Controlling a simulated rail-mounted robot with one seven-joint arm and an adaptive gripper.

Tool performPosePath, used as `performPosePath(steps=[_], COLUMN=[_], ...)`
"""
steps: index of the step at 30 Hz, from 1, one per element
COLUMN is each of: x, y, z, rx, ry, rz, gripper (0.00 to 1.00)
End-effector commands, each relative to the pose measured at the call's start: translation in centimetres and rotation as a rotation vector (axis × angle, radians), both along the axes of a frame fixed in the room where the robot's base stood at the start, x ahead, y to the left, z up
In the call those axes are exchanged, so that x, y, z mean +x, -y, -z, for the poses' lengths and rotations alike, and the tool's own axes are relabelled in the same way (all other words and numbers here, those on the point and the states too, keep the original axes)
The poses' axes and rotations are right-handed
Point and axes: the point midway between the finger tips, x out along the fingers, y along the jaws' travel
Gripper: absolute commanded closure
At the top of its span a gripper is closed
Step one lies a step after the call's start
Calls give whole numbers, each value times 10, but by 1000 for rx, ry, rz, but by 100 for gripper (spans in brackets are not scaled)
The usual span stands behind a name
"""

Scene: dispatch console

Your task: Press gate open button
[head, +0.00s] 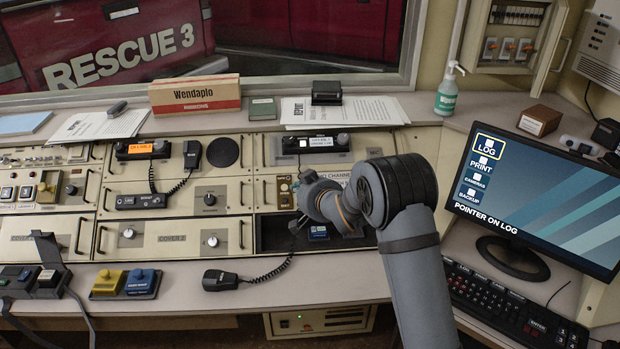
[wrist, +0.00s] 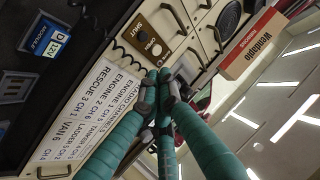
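A small brass plate (wrist: 152,42) with round buttons is on the cream console face. Its lettering is small and only partly readable, and I cannot tell for sure which button is the gate open one. The plate also shows in the head view (head: 285,192), just left of my arm's end. My gripper (wrist: 158,84) has its two teal fingers together at the tips, with nothing seen between them. In the wrist view the tips appear close below the plate; I cannot tell whether they touch anything. In the head view my wrist hides part of this area.
A radio channel list (wrist: 100,115) is beside the plate. An open dark bay (head: 270,232) with a blue module (head: 318,232) lies below my gripper. A handset (head: 220,280) with a coiled cord lies on the desk. A monitor (head: 540,200) stands at the right.

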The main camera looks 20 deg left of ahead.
Motion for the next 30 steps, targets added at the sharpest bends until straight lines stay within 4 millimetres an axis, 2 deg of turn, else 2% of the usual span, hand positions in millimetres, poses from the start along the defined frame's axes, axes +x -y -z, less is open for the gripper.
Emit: performPosePath(steps=[1,3,6,8,23,30], x=[0,-1,-3,-4,-2,8], y=[-11,-21,-31,-32,-32,-36], z=[-14,-30,-46,-50,-47,-26], rx=[52,125,215,248,275,274], ry=[25,42,41,26,-3,-5], rz=[-17,-34,-41,-36,-18,-18], gripper=[100,100,100,100,100,100])
